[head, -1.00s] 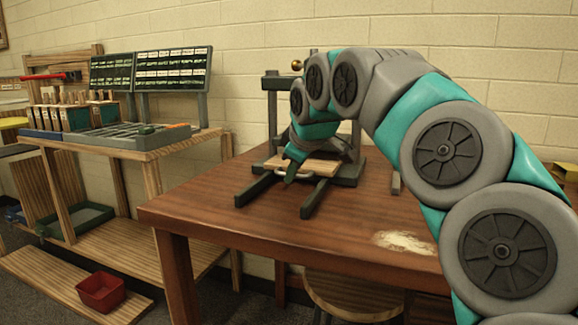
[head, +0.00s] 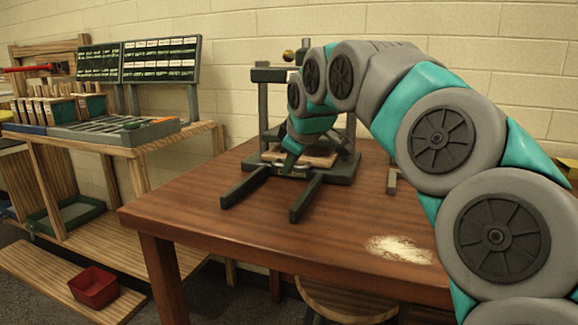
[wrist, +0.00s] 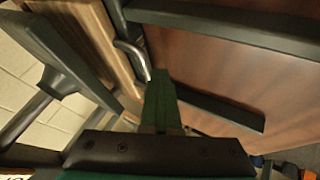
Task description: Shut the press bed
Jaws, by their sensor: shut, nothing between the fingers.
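The press (head: 262,110) stands at the back of the brown table. Its bed (head: 318,160), a pale wooden board with a metal handle (head: 284,168) on its front edge, sits largely inside the press frame. Two dark rails (head: 243,187) stretch out bare in front of it. My gripper (head: 289,164) is shut and empty, pointing down at the handle. In the wrist view the green fingertips (wrist: 158,82) are right beside one end of the handle (wrist: 131,58); I cannot tell whether they touch. My arm hides part of the bed and the right side of the press.
The table (head: 190,212) is clear in front of the rails, except for a pale powdery patch (head: 400,248). A wooden bench (head: 120,150) with type trays and racks stands at left. A red bin (head: 93,288) is low at left, and a stool (head: 345,303) stands by the table's front.

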